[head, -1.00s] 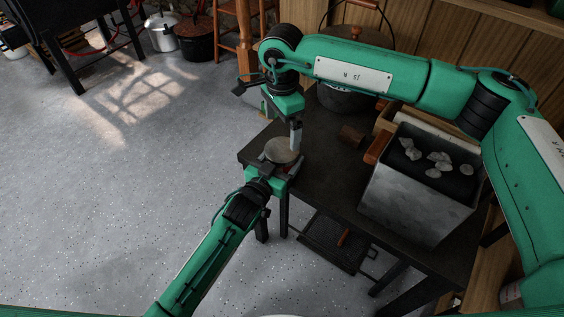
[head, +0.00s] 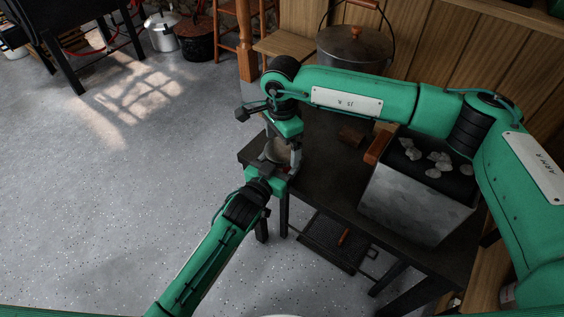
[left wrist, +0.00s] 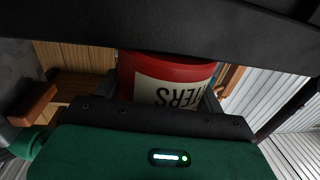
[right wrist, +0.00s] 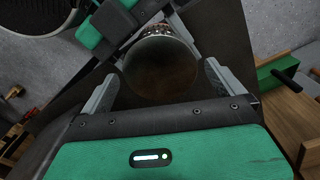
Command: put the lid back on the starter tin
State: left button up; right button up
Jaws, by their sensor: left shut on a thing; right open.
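The red starter tin (left wrist: 170,70) has a pale label with upside-down lettering in the left wrist view. My left gripper (head: 278,172) is shut on it at the near-left corner of the dark table. A round brownish disc that looks like the lid (right wrist: 160,68) shows at the tin's top; I cannot tell if it is seated. It also shows in the head view (head: 277,150), partly hidden by my right gripper. My right gripper (right wrist: 161,72) points down over it, open, with a finger on each side of the disc.
A grey metal box (head: 410,205) with pale lumps on its dark top stands on the dark table (head: 325,170). A lidded pot (head: 354,50) is at the back. Open floor lies left.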

jog(key=shift+f, duration=0.5)
jog(key=c, duration=1)
jog(key=shift+m, duration=1.7)
jog(key=o, duration=1)
jog(key=shift+r, duration=0.1)
